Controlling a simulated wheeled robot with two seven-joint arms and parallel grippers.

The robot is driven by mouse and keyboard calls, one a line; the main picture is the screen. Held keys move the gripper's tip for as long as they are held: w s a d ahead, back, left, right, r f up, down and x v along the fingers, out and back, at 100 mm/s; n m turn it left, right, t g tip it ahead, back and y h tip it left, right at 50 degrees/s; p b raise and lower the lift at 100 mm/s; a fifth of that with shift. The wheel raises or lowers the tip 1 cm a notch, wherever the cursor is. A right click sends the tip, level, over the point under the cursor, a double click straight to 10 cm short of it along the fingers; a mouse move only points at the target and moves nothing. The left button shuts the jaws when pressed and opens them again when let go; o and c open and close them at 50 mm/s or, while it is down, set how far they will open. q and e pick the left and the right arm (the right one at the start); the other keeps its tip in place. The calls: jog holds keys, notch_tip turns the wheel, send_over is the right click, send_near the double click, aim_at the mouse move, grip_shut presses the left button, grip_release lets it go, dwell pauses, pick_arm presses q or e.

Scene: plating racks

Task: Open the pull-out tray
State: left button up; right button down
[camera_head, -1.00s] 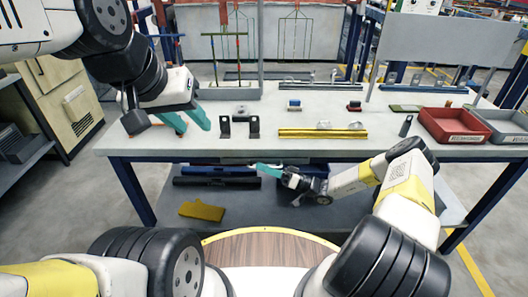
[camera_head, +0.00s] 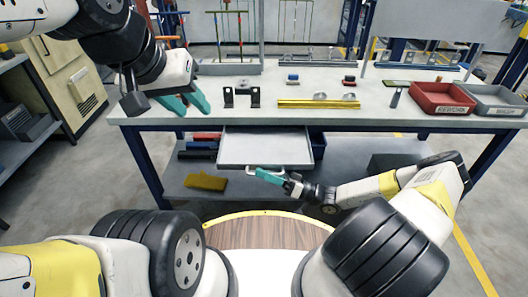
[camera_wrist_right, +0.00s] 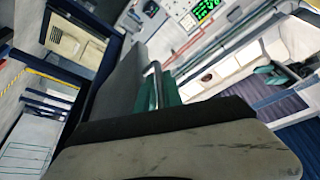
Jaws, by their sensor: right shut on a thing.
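The pull-out tray (camera_head: 265,148) is a flat light grey drawer sticking out toward me from under the workbench (camera_head: 180,119). Its light handle (camera_head: 303,172) is on the front edge. My right gripper (camera_head: 267,174), with teal fingers, is shut on the handle. In the right wrist view a teal finger (camera_wrist_right: 146,96) shows beside the grey handle bar (camera_wrist_right: 157,82); the view is tilted and partly blocked. My left gripper (camera_head: 184,104), also teal, is open and empty at the left end of the bench, apart from the tray.
A red bin (camera_head: 442,97) and a grey bin (camera_head: 497,100) stand on the bench at right. Brackets and a yellow bar (camera_head: 318,104) lie in the middle. A yellow piece (camera_head: 205,181) lies on the lower shelf. A dark box (camera_head: 397,163) is lower right.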

dwell(0.3)
jog(key=c, duration=1.8)
grip_release()
jog(key=shift+o, duration=0.2)
jog(key=shift+d, duration=0.15)
jog(key=v, duration=0.7)
jog(key=shift+s+d+f, duration=0.15)
jog(key=shift+d+f, duration=0.05)
jog(key=shift+d, duration=0.1)
